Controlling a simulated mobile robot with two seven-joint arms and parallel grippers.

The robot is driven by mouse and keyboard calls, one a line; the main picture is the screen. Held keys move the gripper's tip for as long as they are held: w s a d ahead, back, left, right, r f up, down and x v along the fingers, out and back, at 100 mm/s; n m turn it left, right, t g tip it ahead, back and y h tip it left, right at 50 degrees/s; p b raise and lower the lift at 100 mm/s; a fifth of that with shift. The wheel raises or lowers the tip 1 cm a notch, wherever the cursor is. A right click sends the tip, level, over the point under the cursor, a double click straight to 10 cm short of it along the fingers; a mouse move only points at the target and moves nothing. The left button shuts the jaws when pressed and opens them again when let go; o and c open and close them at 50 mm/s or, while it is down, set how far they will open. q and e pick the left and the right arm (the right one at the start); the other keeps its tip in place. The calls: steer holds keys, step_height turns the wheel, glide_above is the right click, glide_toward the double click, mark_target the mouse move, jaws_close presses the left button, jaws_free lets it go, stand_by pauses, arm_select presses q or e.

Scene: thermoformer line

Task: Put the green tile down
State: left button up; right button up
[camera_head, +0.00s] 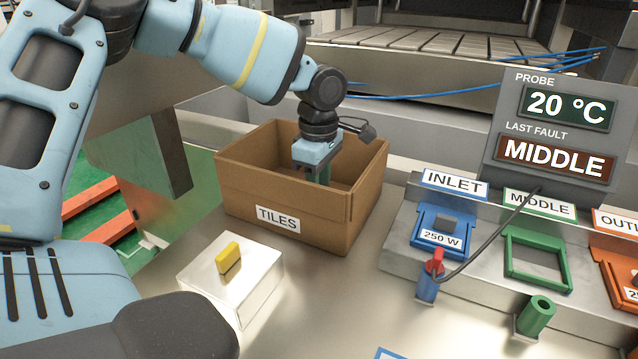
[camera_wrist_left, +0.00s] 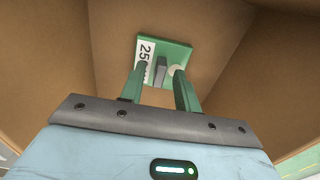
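The green tile (camera_wrist_left: 182,53) shows in the left wrist view inside the cardboard TILES box (camera_head: 284,193), with a white label starting "25" and a grey raised knob (camera_wrist_left: 161,70). My left gripper (camera_head: 319,175) reaches down into the box. In the wrist view its two green fingers (camera_wrist_left: 160,80) are apart on either side of the knob, with gaps visible on both sides, so it looks open. In the head view the tile is hidden by the box's front wall. My right gripper is not in view.
The green MIDDLE frame (camera_head: 509,273) is empty. The INLET holder (camera_head: 441,252) holds a blue 250 W tile. A red plug (camera_head: 435,262) with a black cable sits on a blue post; a green post (camera_head: 537,316) stands nearby. A yellow piece (camera_head: 229,257) stands on a metal block.

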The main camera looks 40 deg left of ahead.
arm_select(q)
steer(key=shift+r, duration=0.15)
step_height(320, 180, up, 12)
stand_by(0.6)
steer(key=shift+s, duration=0.1)
